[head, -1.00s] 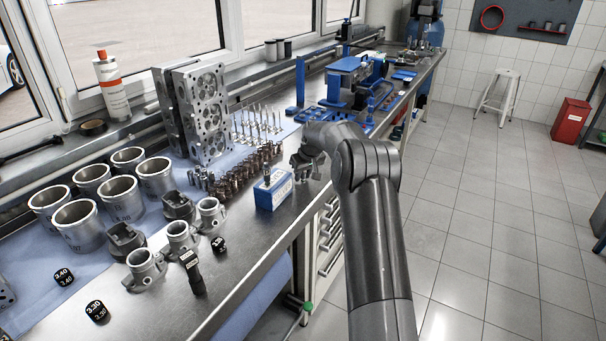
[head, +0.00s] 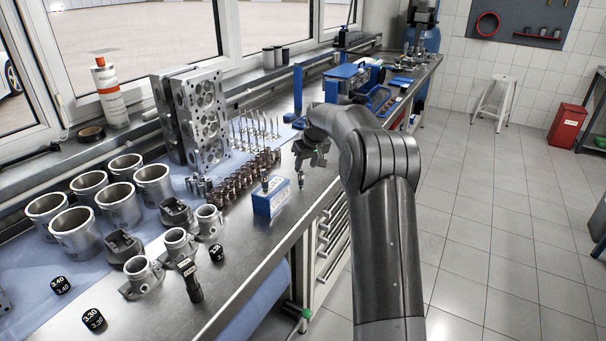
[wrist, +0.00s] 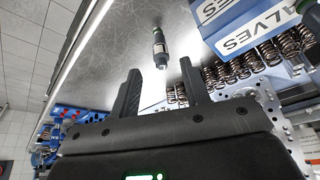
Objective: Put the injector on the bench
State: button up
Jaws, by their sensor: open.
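The injector (head: 301,181) is a slim dark cylinder near the front edge of the steel bench (head: 243,243), to the right of a blue-and-white box. It looks upright there. In the wrist view the injector (wrist: 160,48) shows its green end and silver tip, just beyond my fingertips. My gripper (head: 312,160) is just above it in the head view. The two black fingers (wrist: 161,71) are spread apart with nothing between them. A gap shows between fingers and injector.
Valve springs (head: 240,178), a cylinder head (head: 205,120) and several cylinder liners (head: 76,232) fill the bench behind and left.

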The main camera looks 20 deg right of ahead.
jog(key=s+a+r+m+h, duration=0.1)
jog(key=s+a+r, duration=0.3)
jog(key=s+r, duration=0.55)
jog(key=s+a+r, duration=0.3)
jog(key=s+r, duration=0.3)
jog(key=s, duration=0.7)
jog(key=s+a+f+m, duration=0.1)
jog(key=s+f, duration=0.2)
jog(key=s, duration=1.1)
jog(key=s+a+f+m+t, duration=0.1)
jog(key=s+f, duration=0.2)
jog(key=s, duration=1.2)
jog(key=shift+s+a, duration=0.15)
jog(key=shift+s, duration=0.05)
jog(key=shift+r, duration=0.1)
dwell(2.5)
